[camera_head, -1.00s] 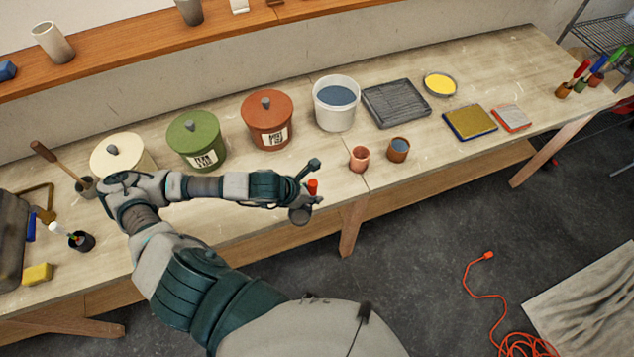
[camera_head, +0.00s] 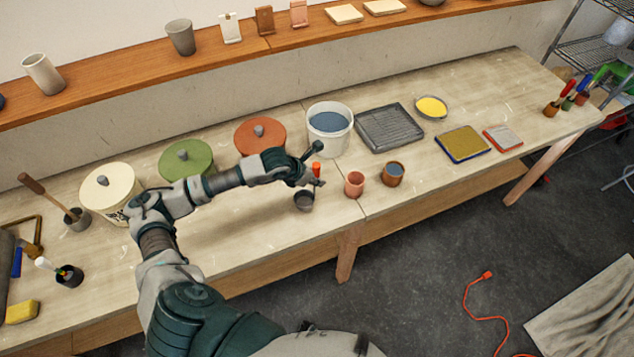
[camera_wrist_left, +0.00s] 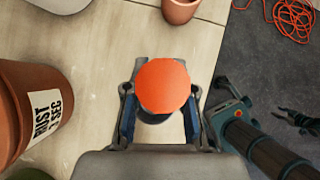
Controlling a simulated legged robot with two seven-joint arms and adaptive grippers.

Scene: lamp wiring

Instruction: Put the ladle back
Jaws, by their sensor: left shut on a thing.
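The ladle has a red-orange handle (camera_head: 316,170) and a dark grey cup (camera_head: 304,200). My left gripper (camera_head: 312,178) is shut on the handle, with the cup hanging below it over the bench, near its front edge. I cannot tell how high the cup is. An open white bucket of blue liquid (camera_head: 329,121) stands behind the gripper. A dark fingered shape (camera_wrist_left: 300,120) at right may be my right gripper; its jaws are unclear.
Lidded cream (camera_head: 107,190), green (camera_head: 187,160) and red-brown (camera_head: 259,137) buckets line the bench's back. A pink cup (camera_head: 354,185) and a brown cup (camera_head: 393,174) stand right of the ladle. A grey ribbed tray (camera_head: 390,128) lies beyond. The bench front between the cream bucket and the ladle is clear.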

